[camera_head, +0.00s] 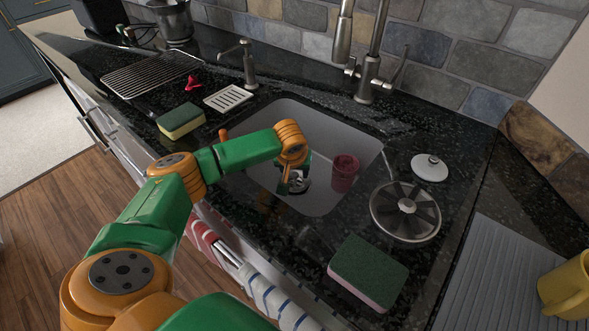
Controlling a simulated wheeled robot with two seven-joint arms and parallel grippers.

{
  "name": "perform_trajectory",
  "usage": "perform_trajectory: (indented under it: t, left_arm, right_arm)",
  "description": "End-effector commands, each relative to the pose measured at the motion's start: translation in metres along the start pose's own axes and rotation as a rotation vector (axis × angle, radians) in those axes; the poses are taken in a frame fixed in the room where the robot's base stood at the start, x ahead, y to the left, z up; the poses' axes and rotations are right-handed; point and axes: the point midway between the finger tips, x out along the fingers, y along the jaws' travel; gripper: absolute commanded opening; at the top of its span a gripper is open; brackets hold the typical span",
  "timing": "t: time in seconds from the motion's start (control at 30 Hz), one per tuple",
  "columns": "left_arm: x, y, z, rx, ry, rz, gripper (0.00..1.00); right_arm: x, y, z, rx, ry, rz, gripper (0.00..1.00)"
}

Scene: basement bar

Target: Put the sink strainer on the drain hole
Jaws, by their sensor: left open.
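A round metal piece with dark fan-like slots and a centre knob (406,206), which looks like the sink strainer, lies on the black counter right of the sink (330,122). A small white round piece with a knob (430,167) lies just behind it; I cannot tell its kind for sure. My left gripper (291,186) points down into the sink, open, near its floor. A dark and silvery round spot, perhaps the drain hole, is under the gripper and partly hidden by it. I cannot tell whether anything is between the fingers. My right gripper is not in view.
A red cup (344,173) stands in the sink, close right of my left gripper. A green sponge (368,271) lies at the front counter edge, another (181,121) at left. The faucet (368,75) rises behind. A grey mat (500,285) and yellow mug (568,287) are at right.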

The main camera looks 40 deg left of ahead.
Motion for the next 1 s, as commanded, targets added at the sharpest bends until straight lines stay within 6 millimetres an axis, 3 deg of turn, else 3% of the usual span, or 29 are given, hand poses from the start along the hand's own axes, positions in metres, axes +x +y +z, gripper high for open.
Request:
perform_trajectory:
  t: [0.5,0.67,1.0]
  left_arm:
    - [-0.108,0.001,-0.002,0.0,0.002,0.003,0.54]
    - [-0.12,0.0,-0.001,-0.001,0.001,0.001,0.54]
    - [-0.121,0.0,-0.001,-0.001,0.0,0.0,0.54]
  right_arm:
    - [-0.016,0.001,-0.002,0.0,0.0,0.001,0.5]
    - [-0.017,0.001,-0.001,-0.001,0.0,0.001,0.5]
    - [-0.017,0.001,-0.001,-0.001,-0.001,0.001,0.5]
